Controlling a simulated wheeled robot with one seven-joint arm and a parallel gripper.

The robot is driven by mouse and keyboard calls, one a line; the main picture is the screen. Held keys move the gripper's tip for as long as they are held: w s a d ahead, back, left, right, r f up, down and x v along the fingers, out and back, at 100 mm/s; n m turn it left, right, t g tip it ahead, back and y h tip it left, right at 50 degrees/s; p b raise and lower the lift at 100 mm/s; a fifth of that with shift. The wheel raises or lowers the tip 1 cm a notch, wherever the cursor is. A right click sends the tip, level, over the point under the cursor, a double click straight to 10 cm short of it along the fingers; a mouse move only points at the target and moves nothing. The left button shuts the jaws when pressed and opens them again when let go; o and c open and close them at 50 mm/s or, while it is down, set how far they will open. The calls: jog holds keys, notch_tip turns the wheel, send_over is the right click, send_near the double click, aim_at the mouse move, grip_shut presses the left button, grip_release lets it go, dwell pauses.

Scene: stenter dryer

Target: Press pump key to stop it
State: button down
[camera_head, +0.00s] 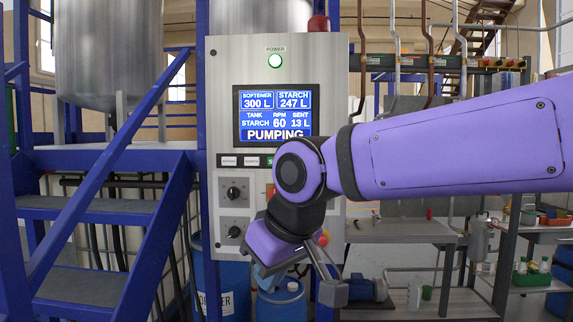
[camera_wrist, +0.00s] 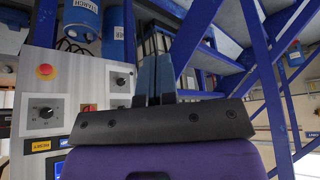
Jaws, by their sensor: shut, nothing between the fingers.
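The grey control panel (camera_head: 225,110) faces me in the head view. Its screen (camera_head: 276,113) reads PUMPING, tank STARCH, 60 RPM, 13 L sent. A row of small keys (camera_head: 241,161) lies just under the screen; a green key shows at its right end, where my arm covers the rest. I cannot tell which is the pump key. My gripper (camera_head: 333,291) is low in front of the panel's lower right, below the key row. In the wrist view my gripper (camera_wrist: 153,75) has its fingers together and empty, with the panel (camera_wrist: 88,75) to the left.
Two black knobs (camera_head: 233,192) and a red emergency button (camera_wrist: 46,72) are on the lower panel. Blue stairs (camera_head: 95,210) stand left. Blue drums (camera_head: 281,302) stand below the panel. A bench (camera_head: 400,232) is at the right.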

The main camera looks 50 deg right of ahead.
dwell(0.3)
jog(key=w+d+r+m+t+y, duration=0.2)
jog(key=w+d+r+m+y, duration=0.1)
jog(key=w+m, duration=0.45)
jog(key=w+d+r+m+t+y, duration=0.2)
jog(key=w+d+r+m+y, duration=0.15)
jog(key=w+m, duration=0.35)
jog(key=w+d+r+m+t+h, duration=0.1)
jog(key=d+m, duration=0.3)
jog(key=d, duration=0.4)
jog(key=w+d+r+m+t+h, duration=0.2)
jog(key=w+d+m+t+h, duration=0.1)
jog(key=d, duration=0.5)
jog(key=w+d+r+m+t+h, duration=0.2)
jog(key=w+d+m+t+h, duration=0.1)
jog(key=d, duration=0.5)
jog(key=shift+d+m+t+h, duration=0.3)
jog(key=shift+m+t, duration=0.2)
jog(key=shift+m, duration=0.75)
jog(key=shift+w, duration=0.1)
jog(key=w+d, duration=0.5)
jog(key=d, duration=0.1)
jog(key=shift+w+d, duration=0.25)
jog(key=shift+w, duration=0.05)
jog(key=shift+w+d, duration=0.1)
jog(key=shift+w+d, duration=0.2)
